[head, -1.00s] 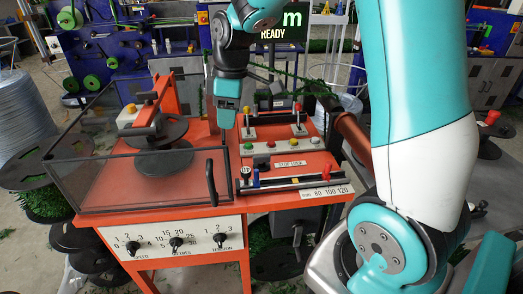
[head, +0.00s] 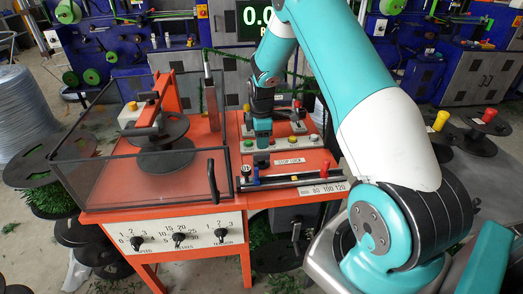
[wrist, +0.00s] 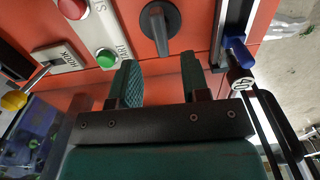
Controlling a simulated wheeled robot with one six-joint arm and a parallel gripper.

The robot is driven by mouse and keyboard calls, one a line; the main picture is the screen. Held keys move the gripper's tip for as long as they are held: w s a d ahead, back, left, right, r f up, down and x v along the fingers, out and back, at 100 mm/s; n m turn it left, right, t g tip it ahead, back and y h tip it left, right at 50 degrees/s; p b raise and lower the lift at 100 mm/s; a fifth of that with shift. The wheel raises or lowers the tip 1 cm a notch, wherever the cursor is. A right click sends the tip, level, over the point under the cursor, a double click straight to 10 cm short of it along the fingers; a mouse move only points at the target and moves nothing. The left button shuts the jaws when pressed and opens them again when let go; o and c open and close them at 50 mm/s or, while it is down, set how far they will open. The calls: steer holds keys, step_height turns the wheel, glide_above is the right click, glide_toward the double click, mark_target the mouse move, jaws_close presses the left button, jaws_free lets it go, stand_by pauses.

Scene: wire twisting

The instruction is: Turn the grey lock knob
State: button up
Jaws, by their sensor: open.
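The grey lock knob (wrist: 160,27) shows at the top of the wrist view, a dark round knob with a raised grip bar on the orange panel. My gripper (wrist: 158,66) is open and empty, its two green fingers pointing toward the knob. The knob lies ahead of the fingertips, roughly in line with the gap between them; no contact shows. In the head view my gripper (head: 262,144) is low over the panel by the button strip, and the knob cannot be made out there. The STOP LOCK label (head: 290,162) is to its right.
A green button (wrist: 106,58) and a red button (wrist: 73,8) are left of the knob in the wrist view. A blue-ended rail slider (wrist: 238,52) is to the right. The clear guard box (head: 130,180) with its black handle (head: 211,182) stands left of my gripper.

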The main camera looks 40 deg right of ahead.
mark_target(261, 154)
step_height(261, 154, down, 6)
steer(key=shift+r+p, duration=0.1)
steer(key=shift+p, duration=0.25)
jaws_close()
